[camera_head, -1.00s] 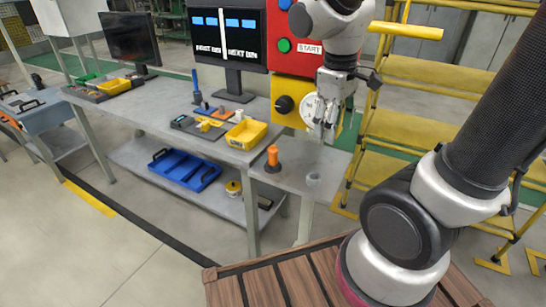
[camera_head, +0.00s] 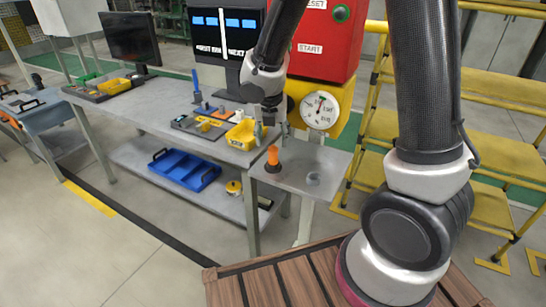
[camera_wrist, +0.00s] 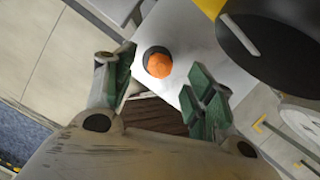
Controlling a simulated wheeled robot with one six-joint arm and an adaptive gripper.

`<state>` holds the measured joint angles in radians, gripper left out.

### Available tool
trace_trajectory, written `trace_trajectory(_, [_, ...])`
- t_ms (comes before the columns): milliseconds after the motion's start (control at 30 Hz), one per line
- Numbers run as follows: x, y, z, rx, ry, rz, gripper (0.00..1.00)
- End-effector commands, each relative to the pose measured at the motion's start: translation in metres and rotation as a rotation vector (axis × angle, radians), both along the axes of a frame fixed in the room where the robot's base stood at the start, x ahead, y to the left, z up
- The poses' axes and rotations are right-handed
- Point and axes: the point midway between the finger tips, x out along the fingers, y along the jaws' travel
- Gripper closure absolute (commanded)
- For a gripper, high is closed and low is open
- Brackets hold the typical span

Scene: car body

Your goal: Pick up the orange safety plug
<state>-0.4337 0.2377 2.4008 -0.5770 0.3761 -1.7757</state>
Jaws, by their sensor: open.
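The orange safety plug (camera_head: 272,158) stands upright on the small grey side table (camera_head: 318,168), near its left edge, with a dark ring at its base. My gripper (camera_head: 271,136) is above and just behind the plug in the head view, pointing down, open and empty. In the wrist view the plug (camera_wrist: 159,64) shows from above, ahead of and between the two green-padded fingers of my gripper (camera_wrist: 160,92). The fingers do not touch it.
A yellow bin (camera_head: 240,139) stands on the long workbench (camera_head: 150,106) just left of the plug. A round grey socket (camera_head: 313,179) is on the side table to the right. The red and yellow control box (camera_head: 325,45) with a dial rises behind.

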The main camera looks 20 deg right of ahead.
Motion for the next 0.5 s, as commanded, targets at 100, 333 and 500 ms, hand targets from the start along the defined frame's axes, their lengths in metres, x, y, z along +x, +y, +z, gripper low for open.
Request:
trace_trajectory(100, [0.001, -0.003, -0.018, -0.001, 0.005, -0.001, 0.45])
trace_trajectory(333, [0.007, -0.006, -0.044, 0.000, 0.002, -0.002, 0.45])
trace_trajectory(500, [0.008, -0.006, -0.048, 0.001, 0.002, -0.002, 0.45])
